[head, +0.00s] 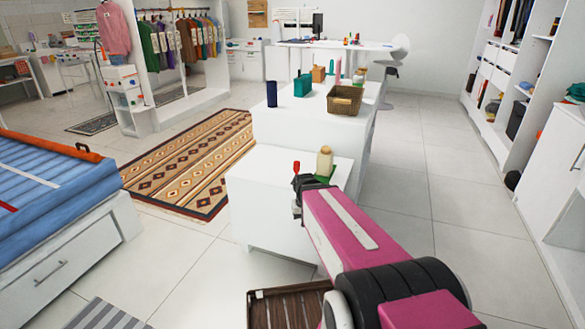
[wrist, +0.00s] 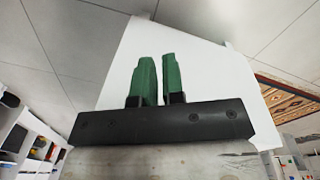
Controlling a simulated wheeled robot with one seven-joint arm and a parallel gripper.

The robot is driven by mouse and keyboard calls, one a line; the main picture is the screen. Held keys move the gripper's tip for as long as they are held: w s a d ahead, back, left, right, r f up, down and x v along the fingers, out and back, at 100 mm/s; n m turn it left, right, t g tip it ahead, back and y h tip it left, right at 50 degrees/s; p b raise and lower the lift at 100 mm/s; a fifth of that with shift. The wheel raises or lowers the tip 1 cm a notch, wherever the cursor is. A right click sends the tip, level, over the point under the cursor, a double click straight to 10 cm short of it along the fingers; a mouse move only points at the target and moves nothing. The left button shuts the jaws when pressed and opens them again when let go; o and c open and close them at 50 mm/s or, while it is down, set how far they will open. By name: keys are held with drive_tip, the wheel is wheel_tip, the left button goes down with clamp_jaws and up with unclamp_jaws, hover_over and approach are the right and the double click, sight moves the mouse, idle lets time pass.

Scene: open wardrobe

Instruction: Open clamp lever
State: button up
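A small upright red handle (head: 296,168) on a dark base shows at the near white cabinet, beside the end of my pink arm in the head view. It looks like the clamp lever, but its lower part is partly hidden by my arm and too small to make out. My gripper (wrist: 160,58) shows in the wrist view with two green fingers a narrow gap apart and nothing between them. A white surface lies beyond the fingers. I cannot tell whether the gripper touches anything. The lever is not recognisable in the wrist view.
The low white cabinet (head: 262,195) stands before a longer white counter (head: 280,130) holding a wicker basket (head: 344,100), a green container (head: 302,85) and a dark blue cylinder (head: 271,94). A blue-covered bed (head: 55,185) is left. A dark slatted crate (head: 285,305) is low in front. Right floor is clear.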

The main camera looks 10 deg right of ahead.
drive_tip(key=w+a+r+h, duration=0.1)
drive_tip(key=w+r, duration=0.1)
drive_tip(key=w, duration=0.3)
drive_tip(key=w+a+r+m+h, duration=0.1)
drive_tip(key=w+a+r, duration=0.1)
drive_tip(key=w, duration=0.4)
drive_tip(key=w+a+r+h, duration=0.1)
drive_tip(key=w, duration=0.4)
drive_tip(key=shift+w+a+r+m+t, duration=0.15)
drive_tip(key=shift+a+r+m+t, duration=0.15)
drive_tip(key=shift+r+m+t, duration=0.1)
clamp_jaws()
drive_tip(key=m+t+h, duration=0.2)
drive_tip(key=m+h, duration=0.1)
approach(296, 170)
drive_tip(key=w+a+r, duration=0.2)
drive_tip(key=w+a, duration=0.2)
drive_tip(key=a, duration=0.3)
drive_tip(key=d+f, duration=0.7)
drive_tip(key=d, duration=0.2)
drive_tip(key=shift+f, duration=0.2)
drive_tip(key=shift+d, duration=0.1)
